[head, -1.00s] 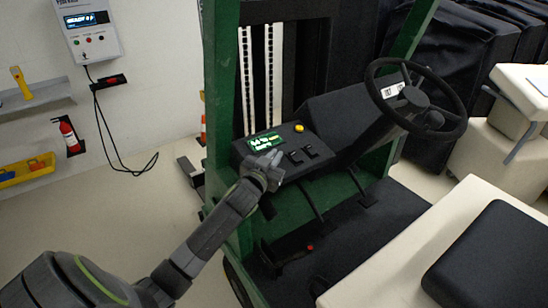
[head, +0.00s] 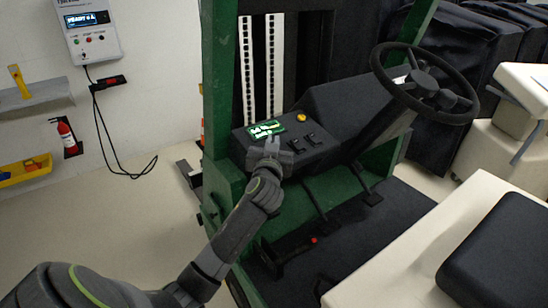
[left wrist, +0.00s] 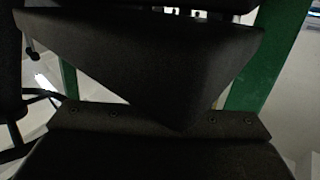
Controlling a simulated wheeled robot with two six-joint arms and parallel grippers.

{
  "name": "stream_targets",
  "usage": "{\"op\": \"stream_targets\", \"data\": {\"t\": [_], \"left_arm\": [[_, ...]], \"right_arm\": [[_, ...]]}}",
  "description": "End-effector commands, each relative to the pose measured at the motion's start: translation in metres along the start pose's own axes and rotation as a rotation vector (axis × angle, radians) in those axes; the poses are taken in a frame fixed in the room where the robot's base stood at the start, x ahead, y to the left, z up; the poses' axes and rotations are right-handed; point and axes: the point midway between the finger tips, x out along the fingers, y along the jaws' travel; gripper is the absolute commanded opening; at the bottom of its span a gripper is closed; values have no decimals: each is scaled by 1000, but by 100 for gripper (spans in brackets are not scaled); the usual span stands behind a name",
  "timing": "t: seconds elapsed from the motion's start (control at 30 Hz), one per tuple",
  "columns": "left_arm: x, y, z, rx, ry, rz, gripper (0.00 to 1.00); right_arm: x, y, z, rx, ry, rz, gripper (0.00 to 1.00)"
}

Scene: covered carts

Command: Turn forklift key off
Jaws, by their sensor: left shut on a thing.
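The forklift's dark dashboard (head: 327,157) carries a lit green display (head: 266,130), a yellow button (head: 302,118) and small black levers (head: 303,141). My left gripper (head: 271,145) is at the left part of the dashboard, just below the display, its fingers pointing up the panel. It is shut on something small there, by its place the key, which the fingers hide. The left wrist view shows a dark angular body (left wrist: 150,60) and a dark plate with bolts, with no fingers or key to be made out. My right gripper is not in view.
The steering wheel (head: 425,85) stands right of the dashboard, and the green mast post (head: 221,90) is close left of my gripper. The pale seat base (head: 400,270) fills the lower right.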

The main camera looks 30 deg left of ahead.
Motion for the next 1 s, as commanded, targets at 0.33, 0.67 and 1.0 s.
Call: {"op": "stream_targets", "data": {"t": [0.33,0.67,1.0], "left_arm": [[-1,-3,9,-39,2,-303,0],[-3,-8,6,-61,0,-550,0],[-4,-11,3,-73,-1,-679,0]], "right_arm": [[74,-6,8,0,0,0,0],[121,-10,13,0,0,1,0],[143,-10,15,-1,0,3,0]]}}
